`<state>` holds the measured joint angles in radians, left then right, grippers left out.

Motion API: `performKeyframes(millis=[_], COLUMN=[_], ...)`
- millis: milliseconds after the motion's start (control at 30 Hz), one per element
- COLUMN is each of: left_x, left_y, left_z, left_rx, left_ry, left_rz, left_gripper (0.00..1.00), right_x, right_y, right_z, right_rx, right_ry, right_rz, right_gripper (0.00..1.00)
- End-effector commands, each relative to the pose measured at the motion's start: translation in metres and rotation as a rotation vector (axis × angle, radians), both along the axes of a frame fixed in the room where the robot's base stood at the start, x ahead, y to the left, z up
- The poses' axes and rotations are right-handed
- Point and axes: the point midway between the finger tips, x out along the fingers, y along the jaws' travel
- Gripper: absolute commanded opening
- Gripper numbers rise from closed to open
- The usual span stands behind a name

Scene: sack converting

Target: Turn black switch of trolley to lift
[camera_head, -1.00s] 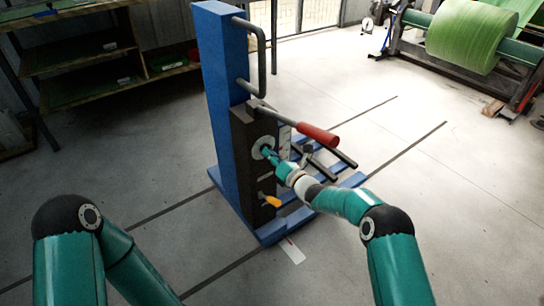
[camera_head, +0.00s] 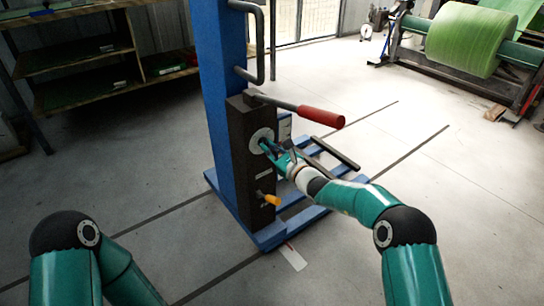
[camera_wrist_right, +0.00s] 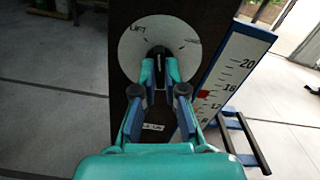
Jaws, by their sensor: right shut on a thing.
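The blue trolley (camera_head: 213,75) stands upright with a dark control panel (camera_head: 238,172) on its front. A round pale dial plate (camera_head: 262,141) sits on the panel; it also shows in the right wrist view (camera_wrist_right: 135,40) with partly legible lettering at its upper left. The black switch (camera_wrist_right: 158,54) is at the dial's centre, mostly hidden between my fingers. My right gripper (camera_wrist_right: 160,68) is shut on the black switch; it also shows at the dial in the head view (camera_head: 268,149). My left gripper is out of view.
A red-handled lever (camera_head: 320,116) juts right above the dial, over my right gripper. A yellow-orange handle (camera_head: 272,199) sits below. A scale with numbers (camera_wrist_right: 220,85) stands right of the dial. Shelves (camera_head: 85,80) and a green roll (camera_head: 465,40) are behind; the floor is mostly clear.

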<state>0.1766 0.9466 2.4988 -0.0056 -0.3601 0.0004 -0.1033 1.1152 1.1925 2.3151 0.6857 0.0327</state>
Motion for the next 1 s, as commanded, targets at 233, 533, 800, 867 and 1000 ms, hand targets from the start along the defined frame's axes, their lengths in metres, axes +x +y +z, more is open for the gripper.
performKeyframes(millis=[233,533,800,867,1000], left_x=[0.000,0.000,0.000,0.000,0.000], left_y=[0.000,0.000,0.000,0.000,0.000], left_z=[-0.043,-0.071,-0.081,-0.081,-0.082], left_rx=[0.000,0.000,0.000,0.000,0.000], left_ry=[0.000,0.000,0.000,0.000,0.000], left_rz=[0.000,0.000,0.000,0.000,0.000], left_gripper=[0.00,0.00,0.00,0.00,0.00], right_x=[0.002,0.002,0.002,0.002,0.002], right_y=[-0.004,-0.003,-0.003,-0.003,-0.003], right_z=[-0.004,-0.002,0.001,0.001,0.002], right_rx=[-0.180,-0.347,-0.417,-0.423,-0.430], right_ry=[-0.136,-0.254,-0.304,-0.307,-0.312], right_rz=[-0.008,-0.008,-0.008,-0.007,-0.007], right_gripper=[0.00,0.00,0.00,0.00,0.00])
